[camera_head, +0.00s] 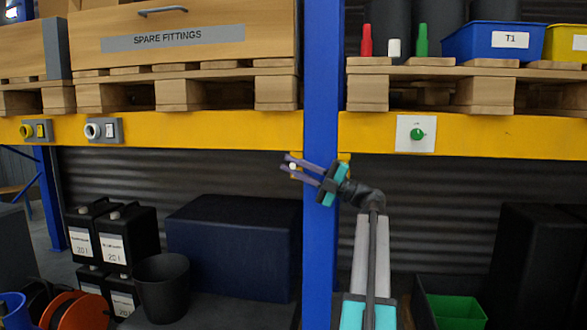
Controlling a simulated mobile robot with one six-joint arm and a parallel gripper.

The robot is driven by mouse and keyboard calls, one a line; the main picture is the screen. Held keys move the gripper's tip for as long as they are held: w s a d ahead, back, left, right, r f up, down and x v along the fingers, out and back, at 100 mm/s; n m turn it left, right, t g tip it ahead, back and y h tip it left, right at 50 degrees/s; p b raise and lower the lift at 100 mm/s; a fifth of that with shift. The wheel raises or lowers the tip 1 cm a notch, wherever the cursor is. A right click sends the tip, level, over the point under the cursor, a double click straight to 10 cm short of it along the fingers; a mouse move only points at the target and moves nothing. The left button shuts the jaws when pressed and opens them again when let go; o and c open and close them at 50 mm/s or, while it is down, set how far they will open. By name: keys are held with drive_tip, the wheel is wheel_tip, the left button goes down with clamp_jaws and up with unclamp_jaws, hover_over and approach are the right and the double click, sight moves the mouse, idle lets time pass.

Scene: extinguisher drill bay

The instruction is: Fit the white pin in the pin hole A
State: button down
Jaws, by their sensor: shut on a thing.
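My gripper (291,168) is raised in front of the blue upright, its fingers pointing left. A small white thing, which looks like the white pin (292,166), shows between the fingertips; the fingers are shut on it. Most of its length is hidden or too small to make out. On the yellow beam at left, a grey plate carries a white ring (93,130) with a white label, and another carries a yellow ring (26,131) with a yellow label. The labels are too small to read, so I cannot tell which is pin hole A. My gripper is well right of both.
The blue upright (322,60) stands behind my gripper. A white plate with a green knob (418,134) is on the beam at right. Above stand red (366,43), white (394,49) and green (421,42) pieces. A dark blue box (230,245) and black bucket (162,287) are below.

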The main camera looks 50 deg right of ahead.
drive_tip(key=shift+w+d+b, duration=0.25)
drive_tip(key=shift+d+b, duration=0.15)
drive_tip(key=shift+b, duration=0.15)
drive_tip(key=c, duration=1.6)
unclamp_jaws()
drive_tip(key=shift+s+d+f, duration=0.1)
drive_tip(key=shift+b+v, duration=3.55)
drive_tip(key=shift+v, duration=0.8)
drive_tip(key=shift+s, duration=0.1)
